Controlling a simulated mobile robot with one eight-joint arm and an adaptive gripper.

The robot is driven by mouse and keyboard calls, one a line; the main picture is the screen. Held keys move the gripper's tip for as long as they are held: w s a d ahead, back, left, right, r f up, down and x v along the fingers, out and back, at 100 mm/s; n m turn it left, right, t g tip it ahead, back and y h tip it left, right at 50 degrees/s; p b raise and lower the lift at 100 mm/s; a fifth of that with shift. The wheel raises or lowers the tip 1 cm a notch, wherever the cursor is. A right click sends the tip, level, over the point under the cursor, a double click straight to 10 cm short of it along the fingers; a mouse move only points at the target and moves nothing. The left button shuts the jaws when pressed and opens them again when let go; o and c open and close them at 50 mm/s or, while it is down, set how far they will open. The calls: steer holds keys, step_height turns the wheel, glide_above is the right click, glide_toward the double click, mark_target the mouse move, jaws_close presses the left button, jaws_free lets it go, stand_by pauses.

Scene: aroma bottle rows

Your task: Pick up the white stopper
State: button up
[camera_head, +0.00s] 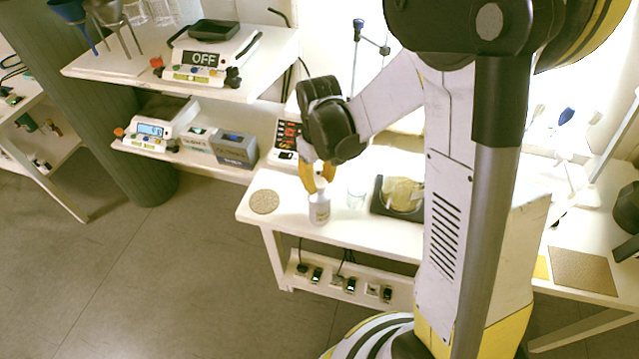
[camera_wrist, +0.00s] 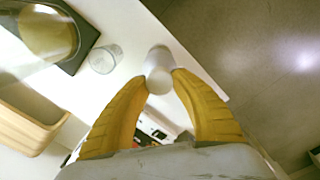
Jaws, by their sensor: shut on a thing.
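A small white bottle (camera_head: 319,211) stands near the front edge of the white table in the head view. My gripper (camera_head: 318,179) reaches down onto its top from above. In the wrist view, the yellow fingertips (camera_wrist: 163,79) close on both sides of the white stopper (camera_wrist: 158,82), the rounded near end of the white shape. The bottle body (camera_wrist: 157,57) shows just beyond it. The fingers partly hide the stopper in the head view, and I cannot tell whether it is apart from the bottle neck.
A clear glass (camera_head: 356,196) stands to the right of the bottle. A black tray (camera_head: 379,207) with a tan item is farther right. A round cork mat (camera_head: 264,201) lies to the left. A device with a red display (camera_head: 286,140) is behind. The table's front edge is close.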

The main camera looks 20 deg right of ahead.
mark_target(320, 181)
steer(key=shift+r, duration=0.1)
step_height(320, 181, up, 5)
steer(key=shift+d+f+p, duration=0.1)
steer(key=shift+f+p, duration=0.1)
steer(key=shift+p, duration=1)
steer(key=s+d+r+p, duration=0.1)
steer(key=s+d+r, duration=0.1)
steer(key=d, duration=0.1)
steer(key=s+d+r+p, duration=0.1)
steer(key=s+d+r, duration=0.1)
steer(key=d, duration=0.1)
steer(key=s+d+r+p, duration=0.1)
steer(key=s+d+r, duration=0.1)
steer(key=d, duration=0.1)
steer(key=shift+d, duration=0.4)
